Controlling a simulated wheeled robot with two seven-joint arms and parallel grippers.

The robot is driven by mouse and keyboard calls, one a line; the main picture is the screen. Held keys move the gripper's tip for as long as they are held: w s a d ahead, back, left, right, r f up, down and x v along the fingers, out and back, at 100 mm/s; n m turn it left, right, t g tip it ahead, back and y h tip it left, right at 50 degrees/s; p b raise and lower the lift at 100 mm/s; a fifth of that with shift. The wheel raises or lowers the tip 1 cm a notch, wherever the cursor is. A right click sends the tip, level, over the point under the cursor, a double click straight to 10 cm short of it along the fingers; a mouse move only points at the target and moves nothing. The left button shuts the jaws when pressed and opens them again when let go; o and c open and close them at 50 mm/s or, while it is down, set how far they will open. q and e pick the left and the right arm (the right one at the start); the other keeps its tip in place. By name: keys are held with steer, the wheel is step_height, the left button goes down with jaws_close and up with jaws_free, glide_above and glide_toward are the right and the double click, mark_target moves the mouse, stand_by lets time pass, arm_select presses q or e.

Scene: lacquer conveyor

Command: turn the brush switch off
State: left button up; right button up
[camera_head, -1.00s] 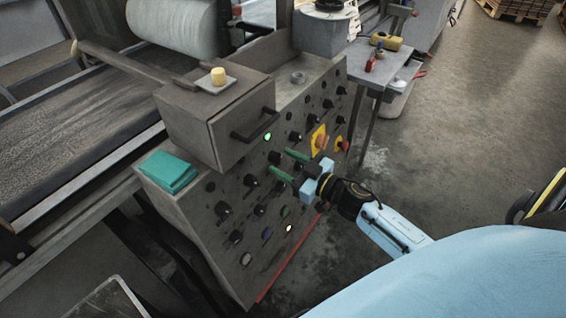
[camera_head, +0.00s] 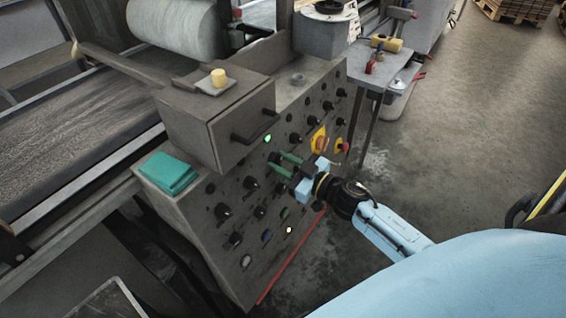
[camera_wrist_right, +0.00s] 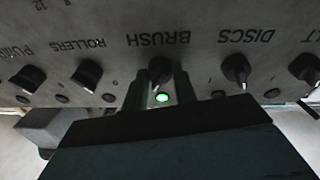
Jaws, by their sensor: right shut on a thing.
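The brush switch (camera_wrist_right: 160,71) is a black rotary knob beside the upside-down label BRUSH in the right wrist view. A green lamp (camera_wrist_right: 162,98) glows next to it. My right gripper (camera_wrist_right: 160,84) has its green fingers on both sides of this knob, shut on it. In the head view my right gripper (camera_head: 280,162) reaches the sloping control panel (camera_head: 225,185) from the right. The fingers partly hide the knob there, and its exact pointer angle is hard to tell. My left gripper is not in view.
Neighbouring knobs sit close by, labelled DISCS (camera_wrist_right: 236,70) and ROLLERS (camera_wrist_right: 87,74). A yellow-backed red switch (camera_head: 319,140) lies to the right of the gripper. A grey box with a handle (camera_head: 215,115) juts out above the panel.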

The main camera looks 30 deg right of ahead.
steer(key=shift+n, duration=0.7)
steer(key=n+y, duration=0.1)
steer(key=n, duration=0.2)
steer(key=shift+d+n+p, duration=0.15)
steer(key=shift+n+p, duration=0.2)
steer(key=shift+n, duration=0.05)
steer(key=n+g+y, duration=0.1)
steer(key=n, duration=0.3)
steer(key=shift+w+d+r+n+g+p, duration=0.1)
steer(key=shift+n+g+p, duration=0.4)
steer(key=shift+n, duration=1.7)
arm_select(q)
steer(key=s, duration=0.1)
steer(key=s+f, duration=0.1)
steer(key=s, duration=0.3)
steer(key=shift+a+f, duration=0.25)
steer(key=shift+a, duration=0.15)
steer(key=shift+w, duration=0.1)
arm_select(e)
steer(key=o, duration=1)
steer(key=shift+c, duration=0.2)
